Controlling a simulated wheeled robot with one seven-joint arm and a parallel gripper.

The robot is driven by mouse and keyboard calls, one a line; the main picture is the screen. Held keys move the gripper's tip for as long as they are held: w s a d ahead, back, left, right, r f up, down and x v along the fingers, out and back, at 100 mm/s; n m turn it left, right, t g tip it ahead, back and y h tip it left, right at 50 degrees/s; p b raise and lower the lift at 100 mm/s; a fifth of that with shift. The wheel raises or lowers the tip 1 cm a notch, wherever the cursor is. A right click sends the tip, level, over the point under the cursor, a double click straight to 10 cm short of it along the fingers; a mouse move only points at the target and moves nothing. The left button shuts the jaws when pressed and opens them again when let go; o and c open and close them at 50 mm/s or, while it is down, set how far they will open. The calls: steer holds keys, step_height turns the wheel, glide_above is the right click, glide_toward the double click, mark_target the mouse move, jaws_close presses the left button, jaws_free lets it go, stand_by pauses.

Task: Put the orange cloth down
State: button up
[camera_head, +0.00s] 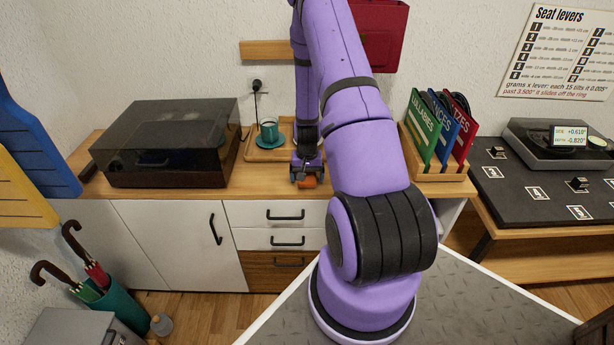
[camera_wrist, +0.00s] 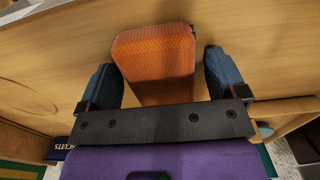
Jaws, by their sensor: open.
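The orange cloth (camera_wrist: 155,62) is a folded, block-like piece between my two blue-grey fingers in the wrist view. The fingers are parted, with a gap showing between the cloth and the right finger; the left finger is close beside it, and I cannot tell if they touch. In the head view the cloth (camera_head: 308,183) shows as a small orange patch under my gripper (camera_head: 306,174), at the front of the wooden cabinet top (camera_head: 262,187). It seems to rest on the wood; its underside is hidden.
A dark-lidded turntable (camera_head: 168,145) stands to the left. A teal cup (camera_head: 269,131) on a saucer sits on a wooden tray (camera_head: 255,153) just behind my gripper. Green, blue and red folders (camera_head: 440,130) stand in a rack to the right. Bare wood lies left of the cloth.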

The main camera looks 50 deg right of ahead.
steer(key=shift+r, duration=0.1)
step_height(320, 180, up, 12)
steer(key=a+r+n+t, duration=0.1)
steer(key=a+r+n, duration=0.1)
steer(key=a+r, duration=0.8)
steer(key=a+r+n+t, duration=0.25)
steer(key=a+r, duration=0.45)
steer(key=r, duration=0.8)
steer(key=s+a+r+n+t, duration=0.1)
steer(key=s+a+r+n, duration=0.1)
steer(key=s+a+r, duration=0.4)
steer(key=s+a+r+n, duration=0.3)
steer(key=s+a+r, duration=0.2)
steer(key=s, duration=0.7)
steer(key=shift+a+r+t, duration=0.35)
steer(key=shift+a+r, duration=0.05)
steer(key=shift+a, duration=0.7)
steer(key=shift+n, duration=0.25)
